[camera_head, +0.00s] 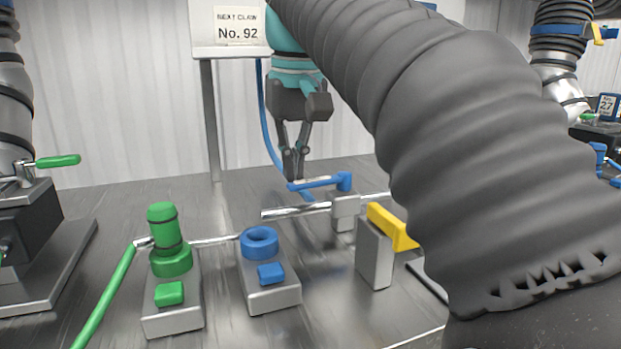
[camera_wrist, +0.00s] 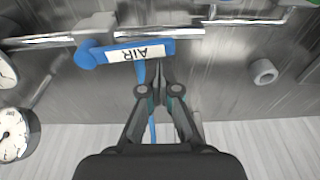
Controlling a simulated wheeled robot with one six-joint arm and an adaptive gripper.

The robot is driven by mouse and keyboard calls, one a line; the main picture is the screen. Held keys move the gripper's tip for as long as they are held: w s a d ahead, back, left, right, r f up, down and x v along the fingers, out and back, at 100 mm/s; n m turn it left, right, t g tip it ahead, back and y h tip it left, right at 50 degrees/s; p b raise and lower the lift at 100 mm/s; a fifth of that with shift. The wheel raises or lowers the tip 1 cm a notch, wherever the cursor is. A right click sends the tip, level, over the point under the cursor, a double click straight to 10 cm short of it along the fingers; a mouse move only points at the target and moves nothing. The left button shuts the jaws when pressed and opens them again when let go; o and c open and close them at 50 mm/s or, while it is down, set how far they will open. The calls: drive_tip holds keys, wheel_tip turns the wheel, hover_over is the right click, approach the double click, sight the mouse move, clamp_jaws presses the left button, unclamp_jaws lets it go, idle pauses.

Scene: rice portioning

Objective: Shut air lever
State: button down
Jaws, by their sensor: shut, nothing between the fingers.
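The air lever (camera_head: 318,183) is a blue handle on a grey valve block (camera_head: 345,212), set on a metal pipe (camera_head: 290,211). In the wrist view the lever (camera_wrist: 108,54) carries a white "AIR" label and lies roughly parallel to the pipe. Its pivot is at the left there and its free end at the right. My gripper (camera_head: 293,176) is shut and empty, pointing down near the free end. In the wrist view its fingertips (camera_wrist: 158,77) are close beside the lever's edge; I cannot tell whether they touch it.
A green valve (camera_head: 167,240) and a blue ring fitting (camera_head: 259,241) stand at the front left. A yellow lever (camera_head: 393,226) on a grey block is at the right, near my arm. Gauges (camera_wrist: 14,135) are at the wrist view's left. A sign (camera_head: 238,25) stands behind.

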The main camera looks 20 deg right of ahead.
drive_tip(key=shift+s, duration=1.15)
drive_tip(key=shift+s+d+b, duration=0.2)
drive_tip(key=shift+s, duration=0.35)
drive_tip(key=shift+s+d+b, duration=0.15)
drive_tip(key=shift+s, duration=0.4)
drive_tip(key=shift+s+d, duration=0.6)
drive_tip(key=shift+s, duration=0.3)
drive_tip(key=shift+d, duration=0.1)
